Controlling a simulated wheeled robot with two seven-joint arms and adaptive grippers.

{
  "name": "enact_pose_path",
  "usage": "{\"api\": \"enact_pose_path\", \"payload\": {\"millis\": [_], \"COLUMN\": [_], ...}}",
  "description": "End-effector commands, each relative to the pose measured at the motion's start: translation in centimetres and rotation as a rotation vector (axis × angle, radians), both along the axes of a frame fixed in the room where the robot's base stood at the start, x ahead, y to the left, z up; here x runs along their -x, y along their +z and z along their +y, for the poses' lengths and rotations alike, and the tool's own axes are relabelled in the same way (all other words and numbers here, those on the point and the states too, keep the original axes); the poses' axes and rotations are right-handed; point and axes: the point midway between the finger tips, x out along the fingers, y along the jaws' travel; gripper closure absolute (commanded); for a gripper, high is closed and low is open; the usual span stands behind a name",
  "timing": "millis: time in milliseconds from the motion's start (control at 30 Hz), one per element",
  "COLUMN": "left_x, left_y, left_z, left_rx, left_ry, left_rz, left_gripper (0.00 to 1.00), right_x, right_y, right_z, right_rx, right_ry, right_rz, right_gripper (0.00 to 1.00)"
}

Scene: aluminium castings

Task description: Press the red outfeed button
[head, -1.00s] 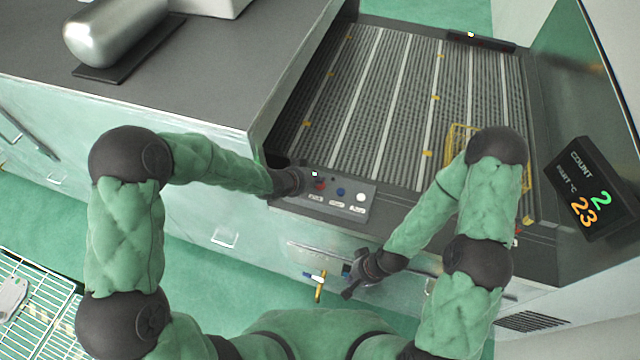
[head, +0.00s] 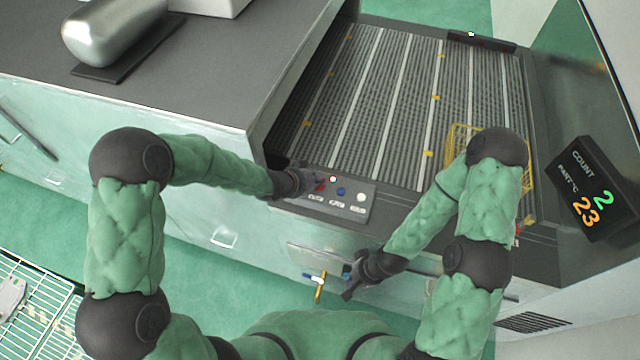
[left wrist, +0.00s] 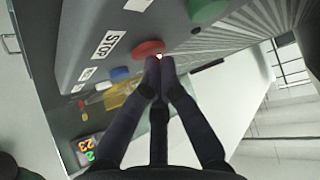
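The red button (left wrist: 148,48) shows in the left wrist view, between a green button (left wrist: 207,10) and a blue button (left wrist: 120,72). A label reading STOP is near it. My left gripper (left wrist: 160,64) is shut and empty, its fingertips together at the red button's edge; they look to be touching it. In the head view my left gripper (head: 314,183) is over the left end of the control panel (head: 350,211) and partly hides the red button (head: 321,187). A small lamp (head: 333,179) on the panel glows reddish white. My right gripper (head: 352,287) hangs in front of the machine, its fingers unclear.
The slatted conveyor (head: 400,110) lies behind the panel, with a yellow wire basket (head: 460,142) at its right. A display (head: 590,195) reads count 2 and 23. A blue-and-yellow valve (head: 319,282) is near my right gripper. A grey housing (head: 220,75) stands left.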

Motion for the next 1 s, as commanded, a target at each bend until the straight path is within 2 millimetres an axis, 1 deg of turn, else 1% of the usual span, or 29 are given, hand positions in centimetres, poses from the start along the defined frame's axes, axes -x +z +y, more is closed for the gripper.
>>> {"api": "enact_pose_path", "payload": {"millis": [233, 533, 867, 1000], "left_x": [0.0, 0.0, 0.0, 0.0], "left_y": [0.2, 1.7, 1.7, 2.1], "left_z": [0.0, 0.0, 0.0, 0.0], "left_rx": [0.0, 0.0, 0.0, -0.001], "left_ry": [-0.001, -0.001, -0.001, 0.0], "left_rz": [0.001, 0.001, 0.001, 0.001], "left_gripper": [1.0, 1.0, 1.0, 1.0], "right_x": [0.0, 0.0, 0.0, 0.0], "right_y": [0.2, 1.5, 1.5, 1.8], "right_z": [0.0, 0.0, 0.0, 0.0], "right_rx": [0.0, 0.0, 0.0, 0.0], "right_ry": [0.0, 0.0, 0.0, 0.0], "right_rz": [0.0, 0.0, 0.0, 0.0], "right_gripper": [1.0, 1.0, 1.0, 1.0]}}
